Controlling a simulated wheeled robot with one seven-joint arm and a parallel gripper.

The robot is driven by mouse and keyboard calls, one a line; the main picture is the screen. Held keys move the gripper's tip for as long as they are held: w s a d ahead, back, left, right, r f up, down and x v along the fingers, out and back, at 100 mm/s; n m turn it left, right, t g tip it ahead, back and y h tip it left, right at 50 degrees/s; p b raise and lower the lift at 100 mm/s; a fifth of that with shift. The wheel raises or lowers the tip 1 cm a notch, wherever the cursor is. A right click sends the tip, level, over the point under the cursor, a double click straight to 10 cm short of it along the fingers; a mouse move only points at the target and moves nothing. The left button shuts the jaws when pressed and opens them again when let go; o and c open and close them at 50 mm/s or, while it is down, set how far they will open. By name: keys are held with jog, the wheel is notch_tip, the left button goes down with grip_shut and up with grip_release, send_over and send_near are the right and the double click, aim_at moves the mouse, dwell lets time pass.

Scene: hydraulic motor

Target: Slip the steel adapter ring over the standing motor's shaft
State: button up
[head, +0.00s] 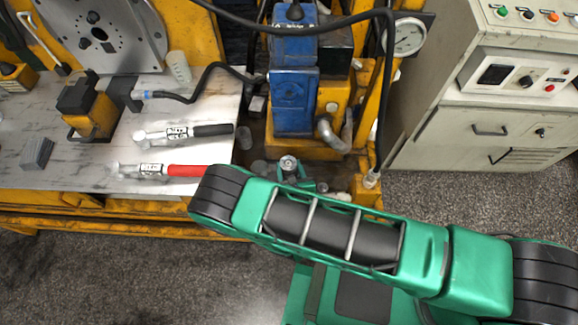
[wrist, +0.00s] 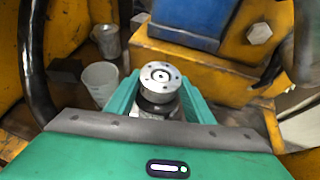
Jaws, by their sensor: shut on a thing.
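A round steel ring (wrist: 161,78) with small holes around its face and a centre opening sits between the green fingers of my gripper (wrist: 160,93). My gripper is shut on it. In the head view the ring (head: 288,163) shows just beyond my gripper (head: 293,174), at the foot of the blue unit. A dark band and some bright metal show directly under the ring between the fingers. I cannot tell whether these belong to the standing motor. No shaft is clearly visible, and the ring and fingers hide what lies below.
A blue and yellow machine block (head: 292,90) stands close behind the ring. A translucent cup (wrist: 101,82) and a metal cup (wrist: 107,40) stand at its left. The bench (head: 60,165) holds two torque wrenches. A black hose (head: 388,90) hangs at the right.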

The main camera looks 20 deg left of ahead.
jog(key=shift+f, duration=0.1)
jog(key=o, duration=2)
jog(key=shift+f, duration=0.1)
jog(key=shift+w+r, duration=0.1)
jog(key=shift+r, duration=4)
jog(key=shift+d, duration=0.1)
